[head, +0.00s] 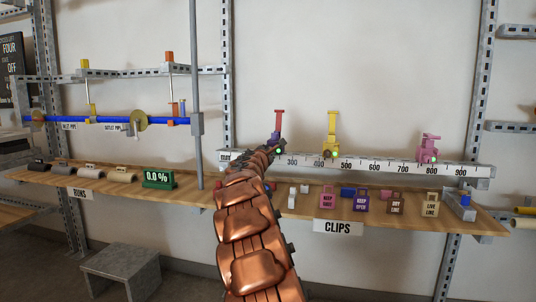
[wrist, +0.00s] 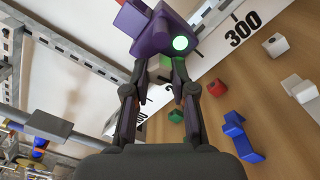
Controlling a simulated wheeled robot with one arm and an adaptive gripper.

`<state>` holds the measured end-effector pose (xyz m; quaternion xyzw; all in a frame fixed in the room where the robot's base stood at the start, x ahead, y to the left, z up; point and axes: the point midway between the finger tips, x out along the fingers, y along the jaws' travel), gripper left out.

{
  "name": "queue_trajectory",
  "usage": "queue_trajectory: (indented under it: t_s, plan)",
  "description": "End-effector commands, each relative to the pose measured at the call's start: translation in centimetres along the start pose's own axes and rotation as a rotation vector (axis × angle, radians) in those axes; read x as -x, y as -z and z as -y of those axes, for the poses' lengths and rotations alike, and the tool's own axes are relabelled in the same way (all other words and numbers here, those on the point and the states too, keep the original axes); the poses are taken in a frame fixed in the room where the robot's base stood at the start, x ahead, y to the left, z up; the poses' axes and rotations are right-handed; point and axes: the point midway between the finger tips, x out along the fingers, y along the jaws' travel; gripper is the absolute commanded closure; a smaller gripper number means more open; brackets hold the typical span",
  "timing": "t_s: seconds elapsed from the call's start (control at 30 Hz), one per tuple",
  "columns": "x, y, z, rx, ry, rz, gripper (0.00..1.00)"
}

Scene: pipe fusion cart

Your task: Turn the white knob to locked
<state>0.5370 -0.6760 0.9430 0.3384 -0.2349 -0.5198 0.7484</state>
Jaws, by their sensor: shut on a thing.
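I cannot make out a white knob in either view. My gripper (wrist: 159,72) has its two fingertips against the lower part of a purple clip (wrist: 160,36) with a red top and a lit green light. What exactly lies between the fingertips is hard to see. In the head view my copper arm hides most of the gripper. The purple clip (head: 277,138), with its red upright part (head: 279,121), stands at the left part of the white ruler rail (head: 375,164).
A yellow clip (head: 331,135) and a pink clip (head: 428,148) stand farther right along the rail. The wooden shelf (head: 390,213) below holds several tags and small blocks, including a blue piece (wrist: 241,136). A grey post (head: 197,95) rises left of my arm.

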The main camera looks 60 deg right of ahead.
Motion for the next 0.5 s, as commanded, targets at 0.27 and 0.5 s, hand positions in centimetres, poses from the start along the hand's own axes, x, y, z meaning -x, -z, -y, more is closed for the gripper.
queue_trajectory:
  t_s: [0.27,0.5]
  plan:
    - [-0.01,-0.02,0.04,0.001,0.001,0.0,0.57]
    - [0.0,0.0,0.02,0.001,0.0,0.0,0.5]
